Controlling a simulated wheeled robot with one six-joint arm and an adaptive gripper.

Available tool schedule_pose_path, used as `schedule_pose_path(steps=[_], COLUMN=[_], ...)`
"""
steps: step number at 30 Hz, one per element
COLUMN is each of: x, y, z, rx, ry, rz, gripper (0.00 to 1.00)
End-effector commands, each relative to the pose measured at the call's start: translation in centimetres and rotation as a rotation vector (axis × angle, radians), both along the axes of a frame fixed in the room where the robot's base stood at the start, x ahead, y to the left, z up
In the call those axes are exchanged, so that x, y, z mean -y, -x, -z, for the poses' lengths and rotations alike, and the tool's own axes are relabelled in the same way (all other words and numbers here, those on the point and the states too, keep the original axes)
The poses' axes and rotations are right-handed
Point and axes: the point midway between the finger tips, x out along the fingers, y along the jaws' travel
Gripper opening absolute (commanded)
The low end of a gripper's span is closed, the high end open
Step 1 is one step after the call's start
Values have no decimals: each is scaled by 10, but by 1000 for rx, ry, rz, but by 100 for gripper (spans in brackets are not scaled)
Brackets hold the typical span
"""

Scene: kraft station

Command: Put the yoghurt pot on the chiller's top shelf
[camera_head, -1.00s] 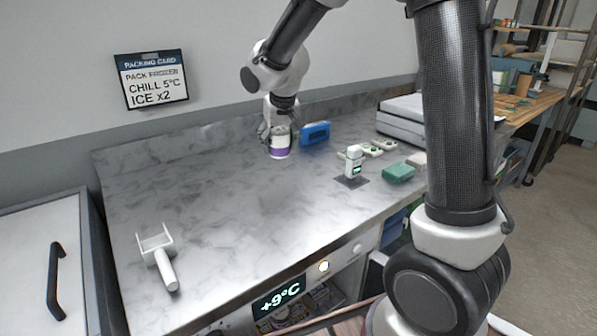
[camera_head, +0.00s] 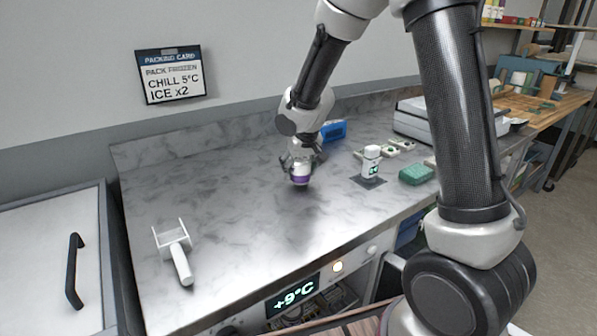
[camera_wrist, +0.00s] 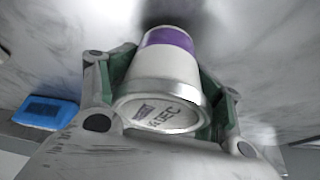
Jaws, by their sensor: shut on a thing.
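The yoghurt pot (camera_head: 300,175) is white with a purple band and a printed lid. My gripper (camera_head: 301,164) is shut on it above the marble counter. In the wrist view the pot (camera_wrist: 165,65) sits between the green-padded fingers of my gripper (camera_wrist: 160,90), lid towards the camera. A shadow lies on the counter by the pot; the exact gap beneath it is hard to tell. The chiller (camera_head: 345,303) is under the counter, with a +9°C display (camera_head: 293,297) on its front edge. Items show inside it, but its shelves are mostly hidden.
A blue block (camera_head: 333,131) is behind my gripper. A white bottle (camera_head: 371,160) on a dark pad and a green block (camera_head: 416,174) stand to the right. The middle front counter is clear.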

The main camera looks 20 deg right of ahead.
Motion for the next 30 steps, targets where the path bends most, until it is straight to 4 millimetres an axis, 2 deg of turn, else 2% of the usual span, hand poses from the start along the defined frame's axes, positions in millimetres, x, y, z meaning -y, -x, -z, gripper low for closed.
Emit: schedule_pose_path(steps=[3,13,14,17,18,30], x=[-1,0,0,-1,-1,-1], y=[0,0,0,0,0,0], z=[11,14,13,13,13,11], rx=[-1,-1,0,0,0,1], ry=[-1,0,-1,-1,-1,-2], rz=[-2,-1,0,0,0,-1], gripper=[34,34,68,86,89,89])
